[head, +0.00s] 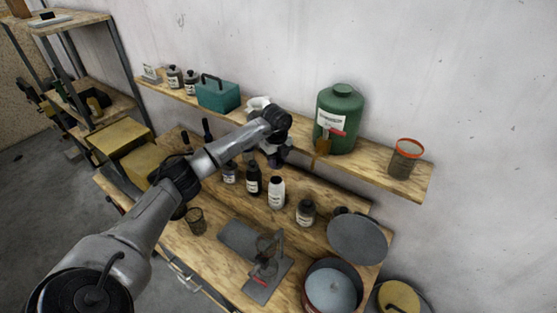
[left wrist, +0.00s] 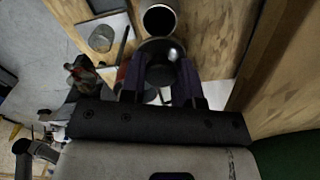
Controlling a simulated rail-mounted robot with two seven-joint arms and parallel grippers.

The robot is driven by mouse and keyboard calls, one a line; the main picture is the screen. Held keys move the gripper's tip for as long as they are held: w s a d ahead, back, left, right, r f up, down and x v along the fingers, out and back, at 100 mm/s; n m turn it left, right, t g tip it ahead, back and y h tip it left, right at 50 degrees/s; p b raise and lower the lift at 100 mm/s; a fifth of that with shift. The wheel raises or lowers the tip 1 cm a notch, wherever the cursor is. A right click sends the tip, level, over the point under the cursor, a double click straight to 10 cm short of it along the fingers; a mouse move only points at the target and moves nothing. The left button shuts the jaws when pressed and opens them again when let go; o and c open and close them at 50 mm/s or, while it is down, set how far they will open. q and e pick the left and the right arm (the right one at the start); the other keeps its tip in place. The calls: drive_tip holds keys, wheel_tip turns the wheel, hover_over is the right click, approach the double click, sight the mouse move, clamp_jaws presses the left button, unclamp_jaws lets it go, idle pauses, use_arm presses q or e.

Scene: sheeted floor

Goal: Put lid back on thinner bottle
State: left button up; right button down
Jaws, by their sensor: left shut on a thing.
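My left gripper (head: 276,155) hangs above the back of the workbench, over the row of bottles and in front of the wall shelf. In the left wrist view its two fingers are shut on a glossy dark round piece (left wrist: 165,66), which looks like the lid. In the head view the fingers hide this piece. Below the gripper stand a white bottle (head: 276,192), a dark bottle (head: 253,181) and a blue-labelled bottle (head: 229,173). The labels are too small to tell which one is thinner. My right gripper is not in view.
The wall shelf (head: 375,175) is close behind the gripper, with a green jug (head: 341,118), an orange-rimmed cup (head: 404,159) and a teal box (head: 217,94). A stand (head: 267,259), a round pan (head: 332,287) and a grey disc (head: 357,237) occupy the bench's right side.

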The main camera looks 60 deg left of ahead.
use_arm(q)
drive_tip(key=shift+n, duration=0.5)
drive_tip(key=shift+f, duration=0.15)
wheel_tip(320, 180, down, 4)
drive_tip(key=b, duration=0.4)
drive_tip(key=shift+f+b, duration=0.3)
drive_tip(key=shift+f, duration=0.75)
drive_tip(key=shift+p, duration=0.4)
idle(0.4)
idle(0.6)
drive_tip(key=shift+f, duration=0.1)
idle(0.7)
